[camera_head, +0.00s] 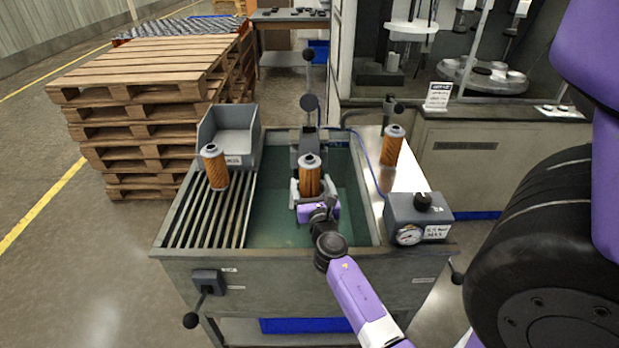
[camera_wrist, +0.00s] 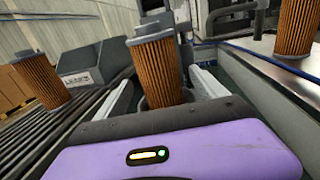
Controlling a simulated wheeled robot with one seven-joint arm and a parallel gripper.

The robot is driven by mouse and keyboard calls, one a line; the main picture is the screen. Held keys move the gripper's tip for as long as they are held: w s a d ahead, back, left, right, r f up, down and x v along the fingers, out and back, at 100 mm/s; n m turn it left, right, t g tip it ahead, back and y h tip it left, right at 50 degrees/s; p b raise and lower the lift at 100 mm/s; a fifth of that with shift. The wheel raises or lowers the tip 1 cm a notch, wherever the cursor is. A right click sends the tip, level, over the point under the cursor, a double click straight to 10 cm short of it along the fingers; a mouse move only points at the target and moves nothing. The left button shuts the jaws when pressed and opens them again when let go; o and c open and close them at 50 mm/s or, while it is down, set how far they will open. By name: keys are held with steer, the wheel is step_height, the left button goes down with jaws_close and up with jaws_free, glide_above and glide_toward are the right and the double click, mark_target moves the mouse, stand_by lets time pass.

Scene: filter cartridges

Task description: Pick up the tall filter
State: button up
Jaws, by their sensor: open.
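Three orange pleated filters with grey caps stand upright. The middle filter (camera_head: 309,178) stands in the basin in front of a grey fixture, and it also shows in the wrist view (camera_wrist: 160,72). The left filter (camera_head: 214,170) is on the slatted rack, and it also shows in the wrist view (camera_wrist: 42,80). The right filter (camera_head: 391,148) stands on the right ledge, and it also shows in the wrist view (camera_wrist: 297,25). I cannot tell which is tallest. My gripper (camera_head: 312,190) is open, with its white fingers either side of the middle filter's lower part, apparently with gaps. The filter's base is hidden.
A grey bin (camera_head: 229,135) stands at the rack's back. A gauge box (camera_head: 418,218) sits on the basin's right front corner. A lever with black knobs (camera_head: 309,102) rises behind the middle filter. Stacked pallets (camera_head: 150,90) are at the left.

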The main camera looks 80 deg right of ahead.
mark_target(309, 177)
steer(key=x, duration=0.3)
steer(key=shift+d, duration=0.15)
steer(key=c, duration=1.5)
steer(key=shift+c, duration=0.2)
steer(key=shift+r, duration=0.1)
step_height(309, 177, up, 20)
steer(key=p, duration=1.5)
